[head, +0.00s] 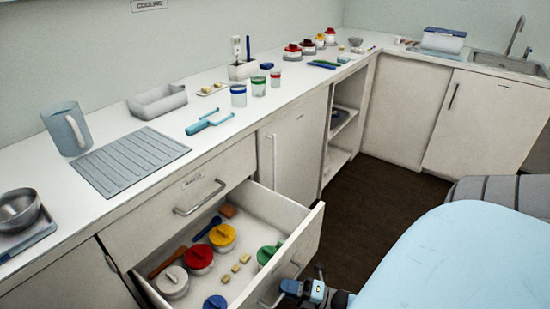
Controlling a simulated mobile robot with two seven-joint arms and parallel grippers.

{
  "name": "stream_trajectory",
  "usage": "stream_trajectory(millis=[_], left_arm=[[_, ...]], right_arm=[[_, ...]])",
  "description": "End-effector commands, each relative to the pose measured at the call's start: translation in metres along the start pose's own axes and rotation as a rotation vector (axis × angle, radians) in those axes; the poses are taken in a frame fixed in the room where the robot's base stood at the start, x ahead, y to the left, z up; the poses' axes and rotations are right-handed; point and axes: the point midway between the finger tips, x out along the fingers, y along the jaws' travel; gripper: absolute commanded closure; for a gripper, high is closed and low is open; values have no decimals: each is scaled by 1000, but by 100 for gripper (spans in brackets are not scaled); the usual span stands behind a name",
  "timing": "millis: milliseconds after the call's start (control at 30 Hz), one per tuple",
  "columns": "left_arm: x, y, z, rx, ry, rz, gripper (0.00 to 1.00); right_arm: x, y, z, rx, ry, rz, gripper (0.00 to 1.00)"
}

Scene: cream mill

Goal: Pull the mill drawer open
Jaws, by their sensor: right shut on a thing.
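The lower drawer (308,238) stands pulled out from the cabinet, and its inside shows. It holds several lidded pots, among them a yellow-lidded pot (222,237), a red-lidded pot (199,258) and a white-lidded pot (172,281). My right gripper (286,288) is at the outer face of the drawer front, at the bottom of the view, shut on the drawer handle (272,298). The grip is small and partly hidden. My left gripper is not in view.
A shut upper drawer (180,205) with a bar handle sits above the open one. The counter (235,125) carries a jug (68,130), a ribbed mat (130,160), cups and jars. Dark floor (365,200) is clear right of the drawer.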

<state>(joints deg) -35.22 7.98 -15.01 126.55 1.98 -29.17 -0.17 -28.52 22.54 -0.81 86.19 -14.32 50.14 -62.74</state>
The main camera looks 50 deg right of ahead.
Motion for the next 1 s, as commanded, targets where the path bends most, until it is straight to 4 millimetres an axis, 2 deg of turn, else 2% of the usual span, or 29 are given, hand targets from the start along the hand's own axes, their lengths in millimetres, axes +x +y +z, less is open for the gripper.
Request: stream_trajectory(millis=[200, 533, 567, 600, 667, 1000], left_arm=[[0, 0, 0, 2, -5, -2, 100], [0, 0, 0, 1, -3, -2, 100], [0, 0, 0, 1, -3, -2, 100], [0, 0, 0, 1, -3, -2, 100], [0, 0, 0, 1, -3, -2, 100], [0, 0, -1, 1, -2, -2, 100]], right_arm=[[-9, 2, -3, -1, -1, 1, 100], [-10, 2, -4, -1, 0, 1, 100], [-10, 2, -4, -1, 0, 1, 85], [-10, 2, -4, -1, 0, 1, 76], [-10, 2, -4, -1, 0, 1, 64], [-13, 2, -4, 0, -1, 0, 64]])
